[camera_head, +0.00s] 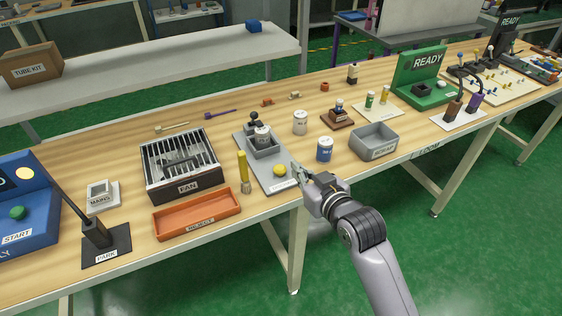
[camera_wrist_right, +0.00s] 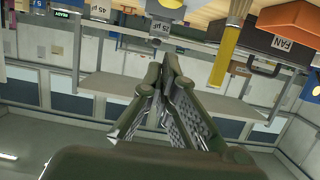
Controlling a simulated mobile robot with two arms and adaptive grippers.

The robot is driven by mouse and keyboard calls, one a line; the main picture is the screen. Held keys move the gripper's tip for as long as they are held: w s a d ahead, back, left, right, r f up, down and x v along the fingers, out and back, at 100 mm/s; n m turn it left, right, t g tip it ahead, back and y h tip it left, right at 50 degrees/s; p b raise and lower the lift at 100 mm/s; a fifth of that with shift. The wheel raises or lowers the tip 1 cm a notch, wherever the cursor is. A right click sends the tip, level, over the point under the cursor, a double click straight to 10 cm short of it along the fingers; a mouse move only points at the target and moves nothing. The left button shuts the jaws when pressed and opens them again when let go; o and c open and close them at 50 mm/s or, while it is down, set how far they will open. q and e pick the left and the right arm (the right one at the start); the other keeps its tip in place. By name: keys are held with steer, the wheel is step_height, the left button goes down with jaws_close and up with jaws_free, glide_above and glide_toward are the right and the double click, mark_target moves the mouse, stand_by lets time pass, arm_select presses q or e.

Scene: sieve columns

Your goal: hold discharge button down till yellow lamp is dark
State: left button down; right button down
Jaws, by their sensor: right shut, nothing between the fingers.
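A grey plate (camera_head: 245,145) on the wooden table carries a yellow dome (camera_head: 280,170) at its front end, with a small label below it. I cannot tell whether the dome is the discharge button or the lamp, or whether it is lit. A can (camera_head: 262,134) stands in a grey holder on the same plate. My right gripper (camera_head: 297,171) is just right of the dome, at the plate's edge, and looks apart from it. Its fingers are shut and empty, as the right wrist view (camera_wrist_right: 160,68) also shows. My left gripper is in neither view.
A yellow-handled brush (camera_head: 243,170) stands left of the dome. The FAN box (camera_head: 180,168) and orange REJECT tray (camera_head: 196,213) are further left. A blue-marked can (camera_head: 325,149), a white can (camera_head: 300,122) and the grey SCRAP bin (camera_head: 374,142) stand to the right.

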steer(key=shift+a+r, duration=0.1)
steer(key=shift+r, duration=0.45)
steer(key=shift+w, duration=0.1)
glide_above(281, 170)
steer(key=shift+w+a+f, duration=0.1)
steer(key=shift+w+f, duration=0.1)
steer(key=shift+f, duration=1.05)
step_height(281, 170, down, 3)
steer(key=shift+s+r, duration=0.1)
steer(key=shift+f, duration=0.6)
